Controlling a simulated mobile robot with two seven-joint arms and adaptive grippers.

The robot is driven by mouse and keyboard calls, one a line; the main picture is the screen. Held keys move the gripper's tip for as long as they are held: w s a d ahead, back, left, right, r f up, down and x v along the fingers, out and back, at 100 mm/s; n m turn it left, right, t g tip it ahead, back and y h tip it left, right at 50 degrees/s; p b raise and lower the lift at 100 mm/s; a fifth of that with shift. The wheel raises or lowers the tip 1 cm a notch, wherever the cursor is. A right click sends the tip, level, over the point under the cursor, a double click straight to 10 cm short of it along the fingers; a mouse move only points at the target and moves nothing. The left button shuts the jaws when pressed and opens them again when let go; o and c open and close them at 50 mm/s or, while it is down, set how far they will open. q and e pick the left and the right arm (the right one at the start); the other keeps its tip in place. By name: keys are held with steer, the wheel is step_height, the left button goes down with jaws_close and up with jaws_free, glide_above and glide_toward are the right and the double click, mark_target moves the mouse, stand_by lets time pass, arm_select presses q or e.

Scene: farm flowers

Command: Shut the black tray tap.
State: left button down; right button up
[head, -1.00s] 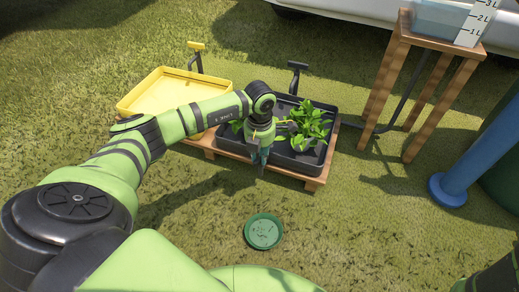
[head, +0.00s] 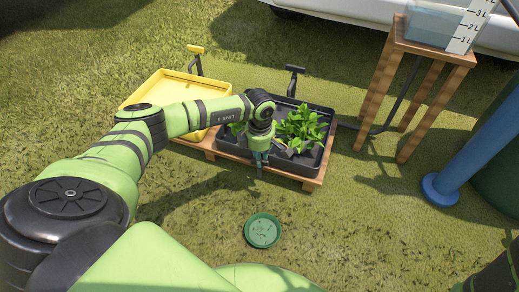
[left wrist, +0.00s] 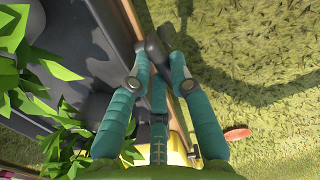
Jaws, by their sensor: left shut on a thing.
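The black tray (head: 309,171) stands on a low wooden stand and holds leafy green plants (head: 300,126). I cannot tell exactly what that thing is. The leaves and my wrist hide part of the tray. My right gripper is not in view.
A water tank (head: 436,22) sits on a wooden stand at the right, with a hose running down. A green saucer (head: 263,231) lies on the grass in front.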

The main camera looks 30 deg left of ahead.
arm_select(q)
steer(key=shift+m, duration=1)
steer(key=c, duration=1.4)
jaws_free()
steer(key=shift+r, duration=0.1)
step_height(320, 180, up, 12)
